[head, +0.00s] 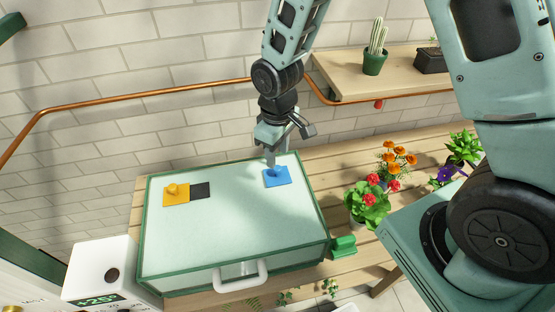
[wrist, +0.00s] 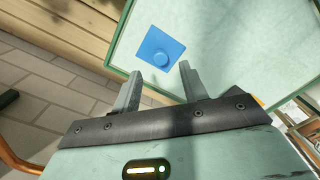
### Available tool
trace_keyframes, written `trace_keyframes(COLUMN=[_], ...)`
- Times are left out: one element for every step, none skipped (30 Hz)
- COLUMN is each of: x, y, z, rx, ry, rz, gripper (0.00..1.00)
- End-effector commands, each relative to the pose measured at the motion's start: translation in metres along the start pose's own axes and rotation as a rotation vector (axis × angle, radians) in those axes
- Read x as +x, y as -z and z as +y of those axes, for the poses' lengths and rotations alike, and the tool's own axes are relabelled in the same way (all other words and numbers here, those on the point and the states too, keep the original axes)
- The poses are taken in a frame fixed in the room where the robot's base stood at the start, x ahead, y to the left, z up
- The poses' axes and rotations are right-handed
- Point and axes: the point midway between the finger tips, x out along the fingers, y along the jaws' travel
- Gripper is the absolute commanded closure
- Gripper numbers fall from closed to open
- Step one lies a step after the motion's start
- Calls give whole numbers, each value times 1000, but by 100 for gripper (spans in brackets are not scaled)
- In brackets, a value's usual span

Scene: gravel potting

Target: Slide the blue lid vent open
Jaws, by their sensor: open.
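The blue vent (head: 282,178) is a flat square plate with a small round knob, at the right side of the box's pale lid (head: 230,230). No dark opening shows beside it. In the wrist view the blue vent (wrist: 150,45) lies just beyond my fingertips, its knob roughly between their lines. My gripper (head: 271,160) is above the lid, close to the vent's far left edge in the head view. In the wrist view my gripper (wrist: 160,75) has its two fingers apart with nothing between them. Whether a fingertip touches the lid I cannot tell.
A yellow vent (head: 175,193) sits at the lid's left, beside a dark square opening (head: 201,190). The lid has a white handle (head: 240,277) in front. Flowering pots (head: 368,204) stand to the right on the wooden bench. A copper rail (head: 130,98) runs along the wall behind.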

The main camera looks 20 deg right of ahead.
Motion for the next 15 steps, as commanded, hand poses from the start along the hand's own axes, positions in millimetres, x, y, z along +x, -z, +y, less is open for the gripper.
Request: trace_keyframes(x=[7,12,18,22,26,30,33,36,39,41,43,45,46,47,48], y=[-1,-1,-1,-1,0,0,0,0,0,0,0,0,0,0,0], z=[0,0,-1,-1,-1,0,0,0,0,0,0,0,0,0,0], rx=[0,-1,-1,-2,-1,-1,-1,-1,0,0,0,0,0,0,-1], ry=[1,1,1,1,1,1,1,1,0,0,0,0,0,0,-1], rz=[-5,-5,-4,-4,-3,-2,-3,-3,-1,-1,-2,-1,-1,0,1], gripper=[57,57,57,57,57,57,57,57,57,57,57,57,57,57,57])
